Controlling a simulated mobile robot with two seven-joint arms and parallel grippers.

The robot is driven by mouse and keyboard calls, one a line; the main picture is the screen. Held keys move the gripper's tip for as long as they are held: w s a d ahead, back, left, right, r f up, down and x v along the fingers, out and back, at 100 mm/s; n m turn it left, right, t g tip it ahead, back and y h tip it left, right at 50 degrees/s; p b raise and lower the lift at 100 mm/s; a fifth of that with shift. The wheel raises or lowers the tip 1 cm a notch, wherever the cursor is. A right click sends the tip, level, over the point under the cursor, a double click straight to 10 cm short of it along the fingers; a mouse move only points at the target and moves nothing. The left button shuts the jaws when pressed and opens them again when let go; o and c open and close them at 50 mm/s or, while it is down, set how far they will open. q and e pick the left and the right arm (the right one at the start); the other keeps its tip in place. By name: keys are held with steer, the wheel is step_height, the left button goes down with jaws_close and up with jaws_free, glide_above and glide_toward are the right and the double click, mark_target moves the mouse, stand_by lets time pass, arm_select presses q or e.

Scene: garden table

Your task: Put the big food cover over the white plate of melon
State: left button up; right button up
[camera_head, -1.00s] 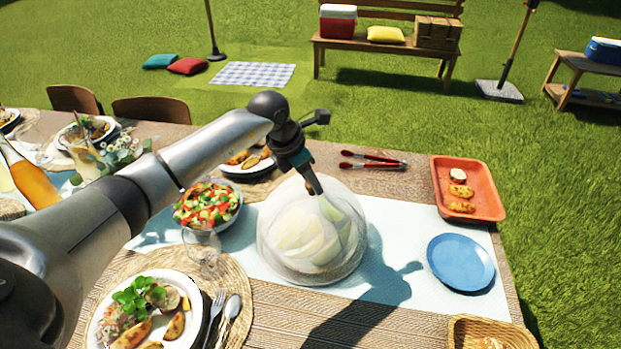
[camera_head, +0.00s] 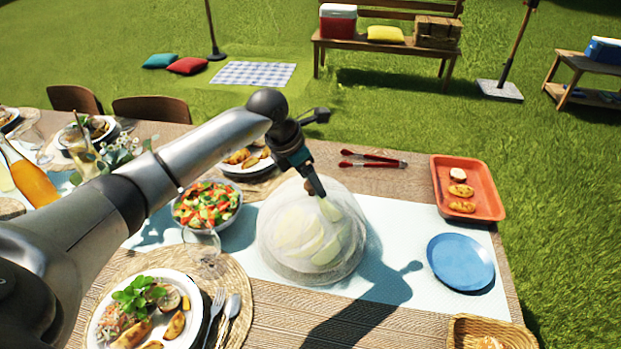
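The big food cover (camera_head: 345,262) is a see-through, pale dome on the light blue runner near the middle of the table. Pale melon slices (camera_head: 300,236) show through its wall, so the dome stands around them. The white plate under the melon is blurred by the cover, and I cannot make out its rim. My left gripper (camera_head: 319,190) reaches down from the left to the top of the dome. Its fingers are close together at the cover's top and hide the knob. I cannot tell whether the cover's rim touches the table all round. My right gripper is not in view.
A salad bowl (camera_head: 208,204) and a glass (camera_head: 202,246) stand left of the cover. A filled dinner plate (camera_head: 193,325) is at front left. Red tongs (camera_head: 373,158), an orange tray (camera_head: 487,205), a blue plate (camera_head: 460,262) and a basket (camera_head: 490,332) lie to the right.

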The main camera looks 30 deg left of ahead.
arm_select(q)
steer(key=p+v, duration=0.1)
steer(key=v, duration=1.4)
steer(key=shift+w, duration=0.15)
